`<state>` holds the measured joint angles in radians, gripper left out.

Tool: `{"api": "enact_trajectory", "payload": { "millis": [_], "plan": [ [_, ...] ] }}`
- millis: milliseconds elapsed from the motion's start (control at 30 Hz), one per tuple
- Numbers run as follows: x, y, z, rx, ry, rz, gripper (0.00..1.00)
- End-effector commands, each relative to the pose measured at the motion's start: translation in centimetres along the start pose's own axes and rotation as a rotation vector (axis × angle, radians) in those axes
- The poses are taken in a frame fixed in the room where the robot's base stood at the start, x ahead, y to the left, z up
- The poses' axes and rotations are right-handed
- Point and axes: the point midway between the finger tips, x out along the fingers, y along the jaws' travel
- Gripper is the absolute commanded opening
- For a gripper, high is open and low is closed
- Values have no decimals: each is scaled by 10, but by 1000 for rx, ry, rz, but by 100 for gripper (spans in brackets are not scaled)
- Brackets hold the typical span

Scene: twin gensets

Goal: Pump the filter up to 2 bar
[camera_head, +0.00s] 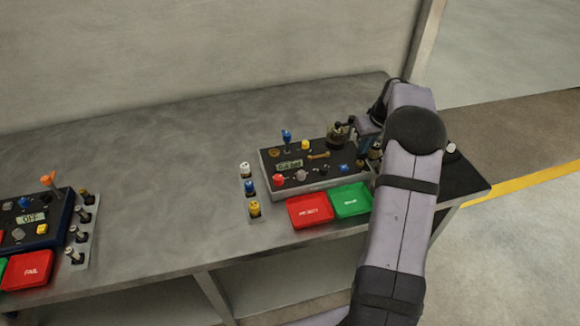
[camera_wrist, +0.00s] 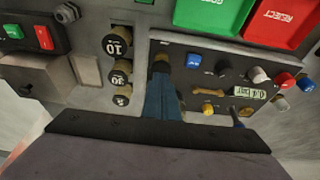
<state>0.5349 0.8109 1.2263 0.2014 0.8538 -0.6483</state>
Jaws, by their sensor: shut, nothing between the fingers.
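The dark panel box (camera_head: 268,185) stands on the right part of the bench, and its small display (camera_wrist: 250,93) appears to read 0.4 bar. It carries a blue lever (camera_head: 286,137), a yellow button (camera_head: 305,145), a brass-coloured bar (camera_wrist: 237,92), a blue button (camera_wrist: 194,60) and a red knob (camera_head: 278,178). A round olive-brass fitting (camera_head: 338,130) sits at its back right corner. My gripper (camera_wrist: 161,62) is shut and empty over the panel's right end; in the head view my arm partly hides it. I cannot tell whether it touches anything. No part is clearly labelled as pump or filter.
A red tray (camera_head: 309,212) and a green tray (camera_head: 351,200) lie in front. A rack of coloured-top pegs (camera_head: 250,188) stands left. Round pieces marked 10 (camera_wrist: 117,42) stand beside my gripper. A second panel (camera_head: 45,232) is far left; bench between is clear.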

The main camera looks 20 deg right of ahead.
Motion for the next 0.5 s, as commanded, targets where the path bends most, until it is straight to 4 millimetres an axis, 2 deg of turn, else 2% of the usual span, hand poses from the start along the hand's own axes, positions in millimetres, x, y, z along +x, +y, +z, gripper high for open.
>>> {"api": "enact_trajectory", "payload": {
  "millis": [500],
  "plan": [
    [18,0,6,0,-3,-1,0]
  ]
}}
